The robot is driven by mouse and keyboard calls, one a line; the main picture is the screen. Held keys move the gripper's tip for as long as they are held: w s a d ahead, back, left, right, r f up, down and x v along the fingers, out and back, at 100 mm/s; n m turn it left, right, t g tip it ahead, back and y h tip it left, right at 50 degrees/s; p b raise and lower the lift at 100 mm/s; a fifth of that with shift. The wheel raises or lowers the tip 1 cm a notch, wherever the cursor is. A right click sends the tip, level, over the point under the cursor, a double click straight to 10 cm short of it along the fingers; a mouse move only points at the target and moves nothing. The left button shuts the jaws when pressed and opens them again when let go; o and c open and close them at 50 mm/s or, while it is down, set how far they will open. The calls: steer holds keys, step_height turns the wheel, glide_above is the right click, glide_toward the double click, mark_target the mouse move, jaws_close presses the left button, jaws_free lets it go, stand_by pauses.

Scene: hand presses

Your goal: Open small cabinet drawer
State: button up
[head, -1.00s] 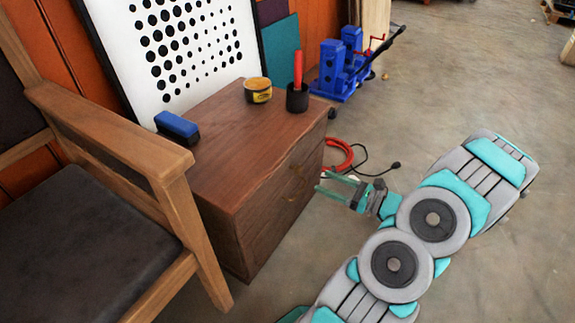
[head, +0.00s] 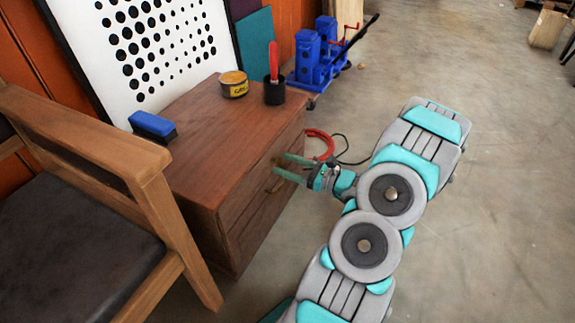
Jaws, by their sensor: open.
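The small wooden cabinet (head: 215,140) stands on the floor at the centre left, with its drawer front (head: 255,205) facing right. A brass-coloured handle (head: 277,185) shows on the front, partly hidden by my gripper. The drawer looks closed. My gripper (head: 284,167) is open, its two teal fingers pointing left at the cabinet front, close to the handle. I cannot tell whether the fingers touch the handle or sit around it.
A blue brush (head: 153,126), a yellow tin (head: 234,84) and a black cup with a red tool (head: 274,92) stand on the cabinet. A wooden chair (head: 90,150) stands close at left.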

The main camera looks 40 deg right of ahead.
jaws_close()
stand_by(0.4)
stand_by(0.9)
